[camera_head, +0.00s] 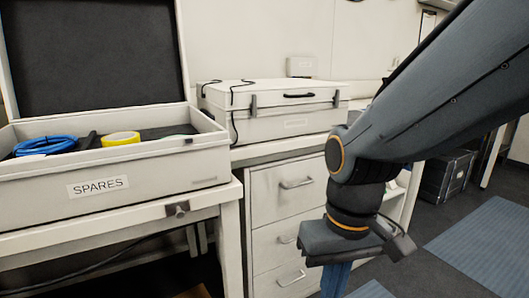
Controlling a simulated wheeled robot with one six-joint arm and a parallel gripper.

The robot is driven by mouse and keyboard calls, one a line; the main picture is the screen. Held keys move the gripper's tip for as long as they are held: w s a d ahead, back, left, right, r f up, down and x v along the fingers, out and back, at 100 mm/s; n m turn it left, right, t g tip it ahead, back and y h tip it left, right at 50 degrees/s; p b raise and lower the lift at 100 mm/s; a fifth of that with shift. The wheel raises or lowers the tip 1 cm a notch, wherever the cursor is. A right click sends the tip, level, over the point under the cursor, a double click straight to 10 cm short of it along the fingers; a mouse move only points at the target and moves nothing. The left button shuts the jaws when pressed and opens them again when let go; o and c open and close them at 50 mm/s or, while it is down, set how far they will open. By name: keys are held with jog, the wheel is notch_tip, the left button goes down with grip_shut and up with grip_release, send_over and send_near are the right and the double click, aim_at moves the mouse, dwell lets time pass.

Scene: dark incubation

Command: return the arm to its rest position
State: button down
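My dark grey arm comes in from the upper right and bends down at an orange-ringed joint. My gripper (337,279) points downward in front of the drawer cabinet, near the bottom of the view. A blue upright piece shows under its grey body and runs out of the frame. I cannot tell whether that piece is a finger or a held thing. The fingertips are out of sight, so its opening does not show.
An open case marked SPARES (130,192) stands on the left bench, holding a blue cable coil (45,146) and yellow tape (121,139). A closed white case (275,128) sits behind on the drawer cabinet (275,208). A dark crate (447,178) and blue mat (485,250) lie right.

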jog(key=d+r+m+p, duration=0.2)
jog(key=d+r+p, duration=0.6)
jog(key=p, duration=0.6)
jog(key=shift+w+d+m+h+p, duration=0.2)
jog(key=shift+m+h+p, duration=0.1)
jog(key=shift+p, duration=0.1)
